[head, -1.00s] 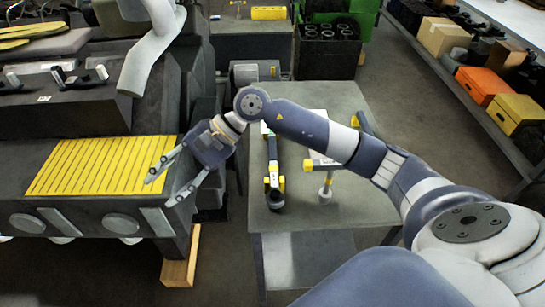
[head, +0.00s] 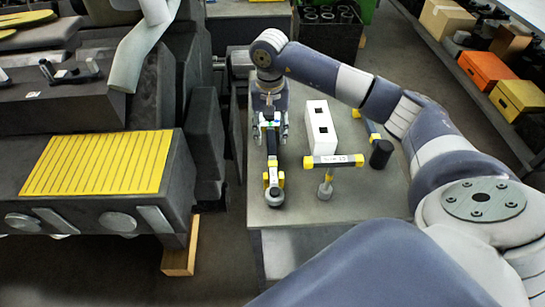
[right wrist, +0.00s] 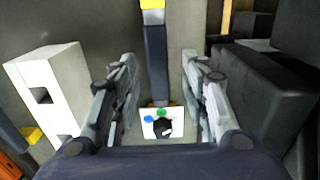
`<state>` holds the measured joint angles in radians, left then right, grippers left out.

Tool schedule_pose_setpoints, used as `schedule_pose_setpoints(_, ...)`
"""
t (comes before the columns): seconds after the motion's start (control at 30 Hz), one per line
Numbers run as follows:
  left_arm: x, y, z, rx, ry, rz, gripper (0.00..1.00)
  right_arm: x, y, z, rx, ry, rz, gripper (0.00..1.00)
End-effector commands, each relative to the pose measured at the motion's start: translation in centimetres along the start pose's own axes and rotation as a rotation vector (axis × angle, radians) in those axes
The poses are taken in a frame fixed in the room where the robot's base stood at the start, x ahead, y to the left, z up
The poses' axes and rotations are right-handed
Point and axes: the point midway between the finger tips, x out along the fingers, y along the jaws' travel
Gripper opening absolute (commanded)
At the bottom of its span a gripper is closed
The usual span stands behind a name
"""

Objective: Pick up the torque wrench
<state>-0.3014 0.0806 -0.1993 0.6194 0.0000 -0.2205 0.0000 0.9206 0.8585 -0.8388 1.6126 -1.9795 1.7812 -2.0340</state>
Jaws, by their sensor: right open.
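The torque wrench (head: 272,172) appears to be the long dark tool lying on the grey table, with a round head and yellow pieces at its near end. In the right wrist view its dark shaft (right wrist: 156,62) runs up between my fingers, with a white plate (right wrist: 176,127) bearing coloured dots and a black knob nearer the palm. My right gripper (head: 271,128) is over the wrench's far part, one finger on each side. In the right wrist view its fingers (right wrist: 159,75) are apart, with a visible gap beside the shaft. My left gripper is not in view.
A white block with square holes (head: 320,128), a yellow-ended T-shaped tool (head: 335,162) and a black cylinder (head: 381,153) stand right of the wrench on the table (head: 350,205). A large dark engine block with a yellow ribbed panel (head: 98,163) is left.

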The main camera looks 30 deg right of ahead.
Motion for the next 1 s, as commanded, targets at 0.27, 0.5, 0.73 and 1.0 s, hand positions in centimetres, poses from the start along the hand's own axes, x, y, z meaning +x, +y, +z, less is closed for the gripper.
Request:
schedule_pose_setpoints(0.27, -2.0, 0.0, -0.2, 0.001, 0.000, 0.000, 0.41, 2.9, 0.3, -0.2, 0.001, -0.006, 0.001, 0.42)
schedule_pose_setpoints(0.5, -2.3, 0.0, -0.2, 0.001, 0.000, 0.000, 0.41, 5.2, 0.3, -0.3, 0.000, -0.002, -0.002, 0.42)
schedule_pose_setpoints(0.73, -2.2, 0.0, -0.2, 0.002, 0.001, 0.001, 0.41, 5.3, 0.3, -0.3, 0.000, -0.001, -0.002, 0.35)
schedule_pose_setpoints(1.0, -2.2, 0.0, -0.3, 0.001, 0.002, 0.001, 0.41, 5.2, 0.3, -0.3, 0.000, -0.001, -0.002, 0.00)
